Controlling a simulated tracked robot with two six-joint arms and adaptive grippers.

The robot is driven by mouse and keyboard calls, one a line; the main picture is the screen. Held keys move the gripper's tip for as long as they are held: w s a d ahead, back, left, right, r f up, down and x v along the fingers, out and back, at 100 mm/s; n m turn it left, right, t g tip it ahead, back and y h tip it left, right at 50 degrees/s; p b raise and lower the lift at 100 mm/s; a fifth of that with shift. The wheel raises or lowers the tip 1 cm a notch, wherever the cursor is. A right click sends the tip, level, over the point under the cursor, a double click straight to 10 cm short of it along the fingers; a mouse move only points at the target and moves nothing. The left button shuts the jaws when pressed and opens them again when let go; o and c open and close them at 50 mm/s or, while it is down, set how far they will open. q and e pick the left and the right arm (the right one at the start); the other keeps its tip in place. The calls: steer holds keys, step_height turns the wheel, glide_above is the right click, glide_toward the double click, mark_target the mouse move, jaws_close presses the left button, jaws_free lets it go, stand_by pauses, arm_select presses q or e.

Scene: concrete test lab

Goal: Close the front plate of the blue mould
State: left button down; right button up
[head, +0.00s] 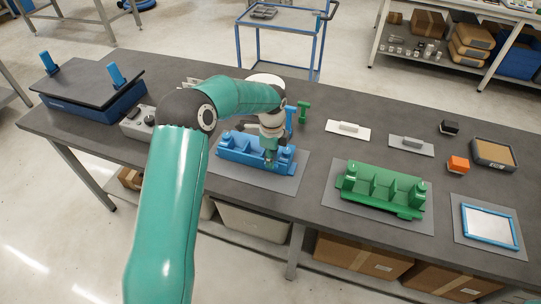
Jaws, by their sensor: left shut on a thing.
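The blue mould (235,153) sits on a grey mat in the middle of the table. My left gripper (270,160) points down at the mould and is shut on its front plate, at about the middle of the mould's length. The arm and fingers hide part of the mould behind them. The grip is small in the picture, and I cannot tell how far the plate is tilted.
A green mould (385,187) stands on its own mat to the right. A small blue upright piece (290,117) and a green one (304,111) stand behind the blue mould. A dark-topped blue box (90,92) is at left. A blue-framed panel (490,226) lies at far right.

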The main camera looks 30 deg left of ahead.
arm_select(q)
steer(key=shift+f, duration=0.1)
stand_by(0.4)
steer(key=c, duration=1.2)
jaws_free()
steer(key=shift+o, duration=0.2)
step_height(320, 180, up, 12)
steer(key=shift+w, duration=0.2)
